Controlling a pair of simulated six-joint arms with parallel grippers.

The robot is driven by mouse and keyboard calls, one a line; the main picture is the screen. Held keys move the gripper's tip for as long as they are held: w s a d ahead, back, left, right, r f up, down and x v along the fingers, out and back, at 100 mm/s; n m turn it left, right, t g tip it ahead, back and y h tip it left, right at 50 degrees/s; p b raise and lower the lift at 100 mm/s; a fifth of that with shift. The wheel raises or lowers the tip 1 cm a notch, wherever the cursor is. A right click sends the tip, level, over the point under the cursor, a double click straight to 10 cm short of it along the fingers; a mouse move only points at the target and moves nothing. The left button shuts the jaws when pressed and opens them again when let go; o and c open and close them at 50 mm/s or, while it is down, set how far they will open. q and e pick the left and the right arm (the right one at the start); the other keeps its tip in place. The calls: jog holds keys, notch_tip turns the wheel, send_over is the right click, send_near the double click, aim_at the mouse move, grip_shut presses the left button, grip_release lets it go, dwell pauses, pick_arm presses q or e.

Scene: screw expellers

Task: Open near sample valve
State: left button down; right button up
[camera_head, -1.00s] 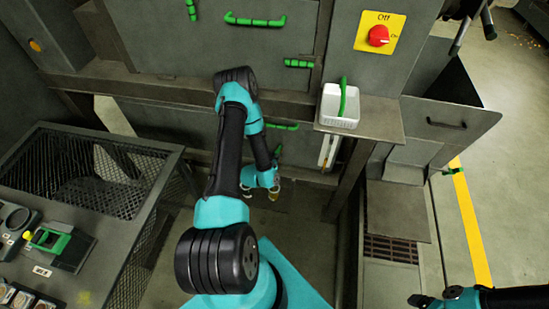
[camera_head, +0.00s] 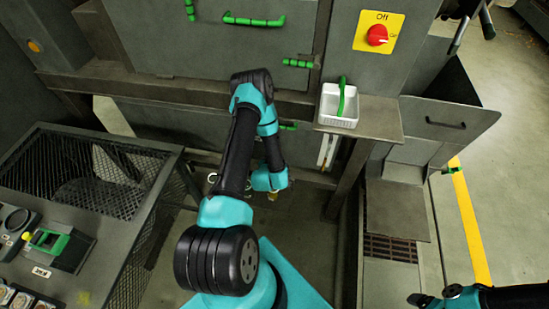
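My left gripper (camera_head: 271,194) points down at the end of the central teal and black arm, low in front of the grey machine. Its fingertips are small and partly hidden by the wrist, so I cannot tell whether it is open or shut. No sample valve shows clearly. A small pale ring (camera_head: 212,178) shows left of the forearm, and the arm hides what lies between it and the gripper. A short green handle (camera_head: 289,126) on the machine front is partly behind the arm. My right gripper (camera_head: 422,300) is at the bottom right edge, away from the machine, its fingers unclear.
A white basket (camera_head: 338,106) with a green handle stands on a metal shelf (camera_head: 383,122) right of the arm. A red switch (camera_head: 377,35) on a yellow plate is above it. A mesh-sided bench (camera_head: 150,200) stands at left. Floor below the gripper is open.

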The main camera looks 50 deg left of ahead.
pick_arm(q)
jog(key=c, duration=1.1)
grip_release()
jog(key=v, duration=1.7)
jog(key=shift+s+d+r, duration=0.1)
jog(key=shift+s+d, duration=0.05)
